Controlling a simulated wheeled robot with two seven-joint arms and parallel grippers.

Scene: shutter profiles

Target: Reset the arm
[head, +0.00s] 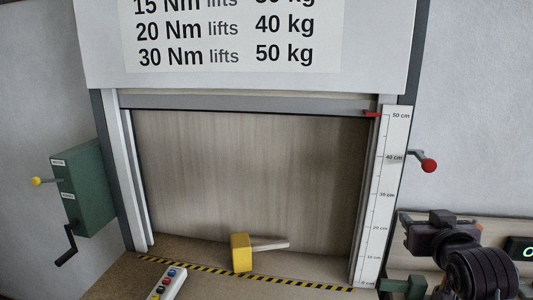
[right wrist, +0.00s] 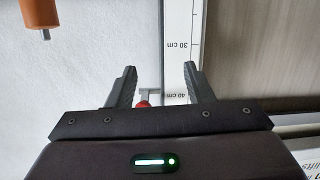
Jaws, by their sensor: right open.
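My right gripper (head: 412,230) is at the lower right of the head view, right of the white height scale (head: 396,180). In the right wrist view my right gripper (right wrist: 157,84) is open, with nothing between its fingers. A red-knobbed lever (head: 428,164) on the wall is above it in the head view. The red knob (right wrist: 143,103) also shows beyond the fingers in the wrist view. The shutter's grey bottom bar (head: 250,104) is at the top of the opening, with a red pointer (head: 372,114) near the 50 cm mark. My left gripper is not in view.
A yellow block (head: 241,253) with a pale handle lies in the opening behind a striped strip (head: 275,278). A button box (head: 167,283) is at front. A green crank box (head: 84,188) is on the left wall. A dark display (head: 522,248) is at right.

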